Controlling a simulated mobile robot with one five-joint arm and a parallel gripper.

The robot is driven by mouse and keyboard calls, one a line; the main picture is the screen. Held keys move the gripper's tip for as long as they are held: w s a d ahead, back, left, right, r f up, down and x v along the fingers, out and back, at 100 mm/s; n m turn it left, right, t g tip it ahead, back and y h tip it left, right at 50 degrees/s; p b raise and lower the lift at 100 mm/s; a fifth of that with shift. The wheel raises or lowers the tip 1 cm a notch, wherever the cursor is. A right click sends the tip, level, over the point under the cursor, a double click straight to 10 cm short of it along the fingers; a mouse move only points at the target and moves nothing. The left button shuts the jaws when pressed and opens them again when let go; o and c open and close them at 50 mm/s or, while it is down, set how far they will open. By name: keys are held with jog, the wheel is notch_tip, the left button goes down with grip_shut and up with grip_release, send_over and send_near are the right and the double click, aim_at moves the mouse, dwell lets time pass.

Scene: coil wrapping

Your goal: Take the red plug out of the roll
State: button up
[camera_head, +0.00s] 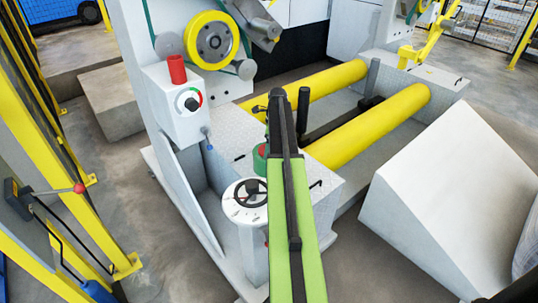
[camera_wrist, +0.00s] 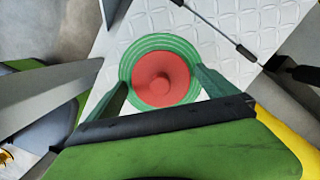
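The red plug (camera_wrist: 160,83) is a round disc with a small raised knob, seen from above in the wrist view. It sits in the middle of the green roll (camera_wrist: 160,41), whose rings show around it. My gripper (camera_wrist: 162,79) is open, with one dark green finger on each side of the roll's near half. I cannot tell whether the fingers touch the roll. In the head view the green roll (camera_head: 259,160) stands on the machine's grey plate, partly behind my arm. The plug and my fingertips are hidden there.
The textured plate (camera_head: 232,148) carries the roll. Two yellow rollers (camera_head: 372,125) lie to the right, with a dark post (camera_head: 303,108) nearby. A control box with a red cylinder (camera_head: 177,68) stands at left.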

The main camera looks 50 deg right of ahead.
jog(key=c, duration=1.2)
jog(key=shift+r, duration=0.1)
jog(key=r+p, duration=0.3)
jog(key=s+r+p, duration=0.1)
jog(key=r+p, duration=0.1)
jog(key=shift+a, duration=0.1)
jog(key=s+r+p, duration=0.2)
jog(key=s, duration=0.1)
jog(key=s+a+r+p, duration=0.1)
jog(key=s+r+p, duration=0.1)
jog(key=s, duration=0.2)
jog(key=s+r+p, duration=0.1)
jog(key=s+p, duration=0.1)
jog(key=s, duration=0.1)
jog(key=shift+s+a+r, duration=0.25)
jog(key=shift+s+r, duration=0.05)
jog(key=shift+r, duration=0.1)
